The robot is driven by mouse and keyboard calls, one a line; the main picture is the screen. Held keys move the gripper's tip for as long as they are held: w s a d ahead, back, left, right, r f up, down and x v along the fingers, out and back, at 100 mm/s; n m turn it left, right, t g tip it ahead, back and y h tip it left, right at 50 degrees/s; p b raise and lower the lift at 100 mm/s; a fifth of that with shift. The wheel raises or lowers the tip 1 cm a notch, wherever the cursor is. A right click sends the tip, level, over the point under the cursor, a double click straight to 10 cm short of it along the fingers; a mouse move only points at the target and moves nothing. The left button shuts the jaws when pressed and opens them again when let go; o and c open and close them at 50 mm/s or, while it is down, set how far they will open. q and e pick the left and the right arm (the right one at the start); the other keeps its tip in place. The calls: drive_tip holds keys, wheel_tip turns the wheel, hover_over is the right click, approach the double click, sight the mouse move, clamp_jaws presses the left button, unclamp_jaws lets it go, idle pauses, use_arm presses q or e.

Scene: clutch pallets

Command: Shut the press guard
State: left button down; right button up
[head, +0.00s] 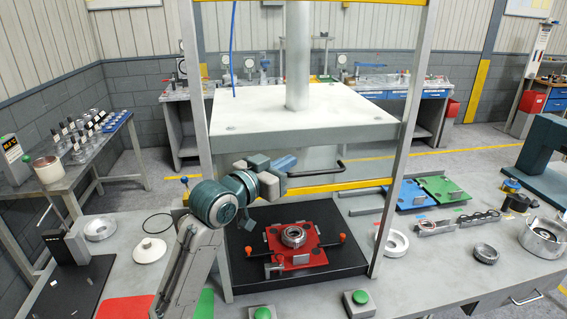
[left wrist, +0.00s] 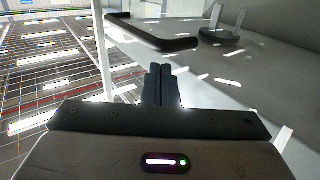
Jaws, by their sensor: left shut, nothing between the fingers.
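The press guard is a clear panel in the press frame, with a yellow lower bar (head: 318,187) and a black handle (head: 325,170). It stands raised, with an open gap between the bar and the black press bed (head: 245,272). My left gripper (head: 285,163) is shut and empty, close to the left end of the handle. In the left wrist view the shut fingers (left wrist: 162,84) point toward the panel, and the handle (left wrist: 152,38) lies beyond their tips, seemingly apart from them. My right gripper is not in view.
A red pallet (head: 328,236) with a bearing-like ring (head: 293,236) sits on the press bed. Frame posts (head: 398,150) flank the opening. Green buttons (head: 360,297) stand in front. Blue and green pallets (head: 440,189) and metal parts lie to the right.

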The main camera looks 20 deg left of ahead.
use_arm(q)
drive_tip(key=shift+s+a+f, duration=0.15)
drive_tip(key=shift+s+f, duration=0.15)
drive_tip(key=shift+f, duration=0.45)
wheel_tip(320, 180, down, 30)
drive_tip(key=b, duration=1.9)
drive_tip(key=shift+r, duration=0.1)
